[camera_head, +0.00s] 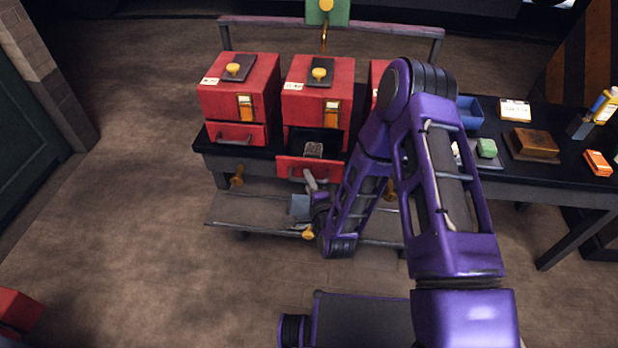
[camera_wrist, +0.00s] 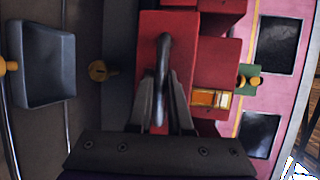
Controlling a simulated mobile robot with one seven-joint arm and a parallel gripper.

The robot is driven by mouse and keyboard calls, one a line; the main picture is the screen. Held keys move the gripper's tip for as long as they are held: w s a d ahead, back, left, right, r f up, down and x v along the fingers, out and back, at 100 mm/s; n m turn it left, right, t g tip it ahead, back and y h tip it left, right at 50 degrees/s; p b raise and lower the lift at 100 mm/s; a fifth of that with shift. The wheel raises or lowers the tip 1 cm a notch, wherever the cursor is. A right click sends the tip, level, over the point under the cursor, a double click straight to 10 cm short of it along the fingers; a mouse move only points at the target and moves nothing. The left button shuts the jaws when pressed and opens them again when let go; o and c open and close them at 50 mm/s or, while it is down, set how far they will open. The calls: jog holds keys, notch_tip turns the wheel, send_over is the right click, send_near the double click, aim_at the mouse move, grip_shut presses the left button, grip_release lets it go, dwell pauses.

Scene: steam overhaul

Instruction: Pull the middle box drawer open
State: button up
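The middle red box (camera_head: 318,103) stands on the dark bench between two other red boxes. Its drawer (camera_head: 310,166) is pulled out toward me, and a grey patterned item (camera_head: 313,150) shows inside. My gripper (camera_head: 310,182) is at the drawer's front. In the wrist view, the red drawer front (camera_wrist: 182,50) carries a grey bar handle (camera_wrist: 163,62). My gripper's fingers (camera_wrist: 163,92) close in on both sides of this handle and appear to hold it. The exact contact is hard to see.
The left red box (camera_head: 238,100) has its drawer (camera_head: 236,134) shut. The right red box (camera_head: 377,80) is mostly hidden by my arm. A blue tray (camera_head: 468,113), a green block (camera_head: 487,147) and a brown box (camera_head: 533,143) lie on the bench (camera_head: 560,184) at right.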

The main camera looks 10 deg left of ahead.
jog(key=shift+o, duration=0.7)
jog(key=p+v, duration=0.3)
jog(key=v, duration=1.4)
jog(key=shift+s+d+r, duration=0.1)
jog(key=shift+s, duration=0.05)
